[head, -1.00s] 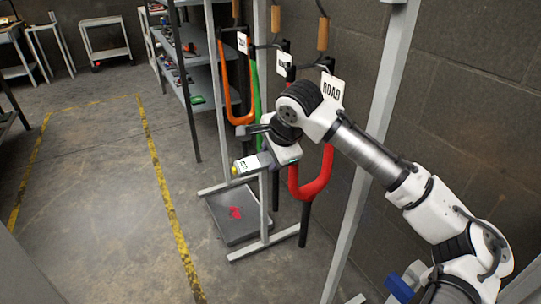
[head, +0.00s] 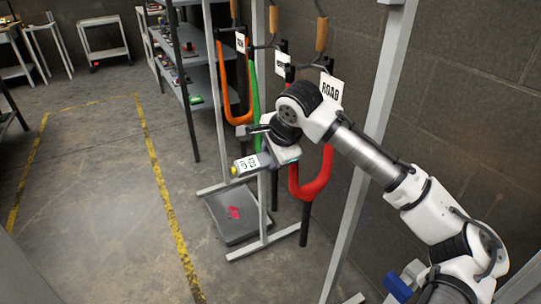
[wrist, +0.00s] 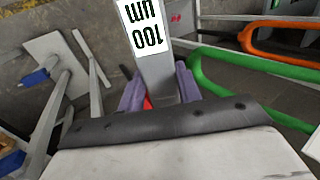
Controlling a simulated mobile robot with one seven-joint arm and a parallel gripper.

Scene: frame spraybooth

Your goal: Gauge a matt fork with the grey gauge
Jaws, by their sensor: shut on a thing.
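My gripper (head: 268,158) is shut on a grey gauge (head: 240,168), held in the air in front of the hanging forks. In the wrist view the gauge (wrist: 157,78) sits between the purple finger pads, with a white label reading upside down like "100 µm". A red fork (head: 312,188) hangs just right of my gripper, partly behind my arm. An orange fork (head: 240,118) and a green fork (wrist: 215,70) hang farther back. I cannot tell which finish is matt.
Tags, one reading "ROAD" (head: 331,88), hang above the forks. A grey stand (head: 265,243) and a dark tray (head: 228,232) with a red mark are below. Grey shelving (head: 195,80) stands behind.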

